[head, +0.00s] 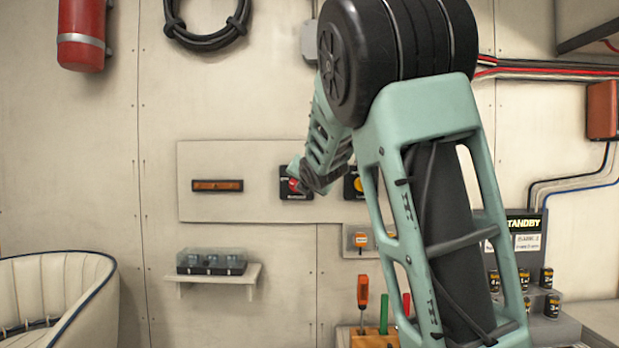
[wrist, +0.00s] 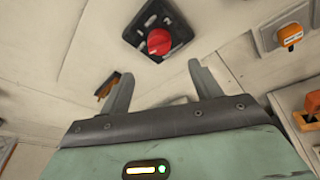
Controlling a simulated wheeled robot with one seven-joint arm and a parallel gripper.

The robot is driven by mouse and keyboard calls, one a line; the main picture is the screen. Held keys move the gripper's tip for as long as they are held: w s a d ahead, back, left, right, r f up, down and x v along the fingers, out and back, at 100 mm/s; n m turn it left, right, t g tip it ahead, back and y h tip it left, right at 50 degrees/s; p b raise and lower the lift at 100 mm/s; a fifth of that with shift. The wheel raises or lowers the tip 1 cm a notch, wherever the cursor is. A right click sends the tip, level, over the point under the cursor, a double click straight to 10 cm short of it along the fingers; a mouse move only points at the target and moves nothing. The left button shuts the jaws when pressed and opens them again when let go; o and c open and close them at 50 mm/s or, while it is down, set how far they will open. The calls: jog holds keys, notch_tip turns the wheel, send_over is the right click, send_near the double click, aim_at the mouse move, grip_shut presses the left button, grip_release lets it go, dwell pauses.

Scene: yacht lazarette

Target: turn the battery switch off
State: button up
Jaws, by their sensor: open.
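A red rotary knob on a black square plate (head: 293,184) is mounted on a pale wall panel. Its lettering is too small to read; it looks like the battery switch. In the wrist view the red knob (wrist: 159,41) sits beyond the fingertips, roughly centred between them, with its plate (wrist: 140,35) tilted in the picture. My gripper (wrist: 158,70) is open and empty, with a clear gap between the fingers and no visible contact with the knob. In the head view my gripper (head: 312,180) is in front of the panel and partly covers the red knob's plate.
A yellow knob (head: 357,184) on a black plate is to the right, partly hidden by my arm. An orange bar (head: 217,185) is to the left. Below are a shelf (head: 215,275) with a clear-lidded box and a rack holding a screwdriver (head: 362,291). A white seat (head: 55,290) stands at lower left.

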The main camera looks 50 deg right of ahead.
jog(key=p+v, duration=0.3)
jog(key=v, duration=0.3)
jog(key=shift+s+a+p, duration=0.2)
jog(key=shift+s+p, duration=0.05)
jog(key=shift+p, duration=0.05)
jog(key=shift+f, duration=0.1)
dwell(0.5)
